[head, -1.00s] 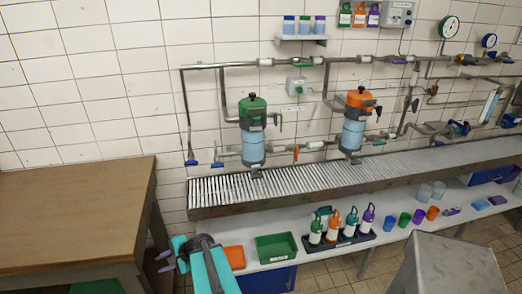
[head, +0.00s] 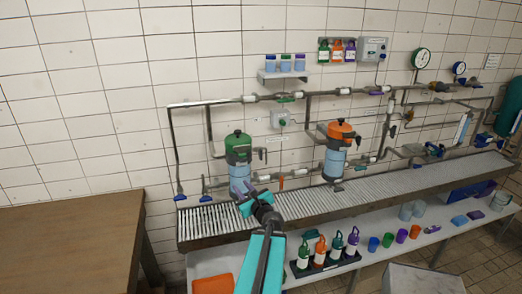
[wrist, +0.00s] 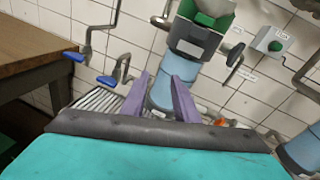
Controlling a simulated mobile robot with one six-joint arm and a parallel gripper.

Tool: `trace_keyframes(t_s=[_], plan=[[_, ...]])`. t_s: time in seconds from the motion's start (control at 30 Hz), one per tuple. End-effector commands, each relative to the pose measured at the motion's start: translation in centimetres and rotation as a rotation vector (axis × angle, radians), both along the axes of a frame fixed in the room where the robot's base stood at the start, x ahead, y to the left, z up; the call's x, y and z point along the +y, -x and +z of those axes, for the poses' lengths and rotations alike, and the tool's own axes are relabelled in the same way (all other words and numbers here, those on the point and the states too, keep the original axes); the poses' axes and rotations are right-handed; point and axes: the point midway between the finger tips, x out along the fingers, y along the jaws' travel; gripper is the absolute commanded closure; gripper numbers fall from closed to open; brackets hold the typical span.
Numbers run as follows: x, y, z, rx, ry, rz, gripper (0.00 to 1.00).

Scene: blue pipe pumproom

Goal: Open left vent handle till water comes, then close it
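The left filter has a green head (head: 238,145) and a light blue bowl (head: 239,174). A small dark side outlet with a lever (head: 263,153) sticks out to the right of its head; the wrist view shows this dark lever (wrist: 235,54) too. I cannot tell for sure which part is the vent handle. My gripper (head: 242,188) is in front of the bowl, below the side lever. In the wrist view, its two purple fingers (wrist: 159,88) are apart, with the blue bowl (wrist: 162,92) seen between them. No water shows.
Blue-handled taps (head: 180,197) hang at the left pipe ends. An orange-topped filter (head: 340,131) stands to the right. A grated drain trough (head: 390,182) runs beneath. A wooden table (head: 65,245) is at left. Bottles (head: 320,250) and cups stand on the lower shelf.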

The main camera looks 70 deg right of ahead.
Motion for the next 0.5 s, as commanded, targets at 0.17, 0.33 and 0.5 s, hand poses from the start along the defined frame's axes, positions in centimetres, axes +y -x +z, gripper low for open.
trace_keyframes(t_s=[0.17, 0.33, 0.5], plan=[[-3.3, 6.6, 5.2, -0.139, -0.029, -0.146, 0.73], [-4.6, 9.8, 7.2, -0.212, -0.042, -0.211, 0.73], [-4.8, 10.4, 7.5, -0.226, -0.045, -0.223, 0.73]])
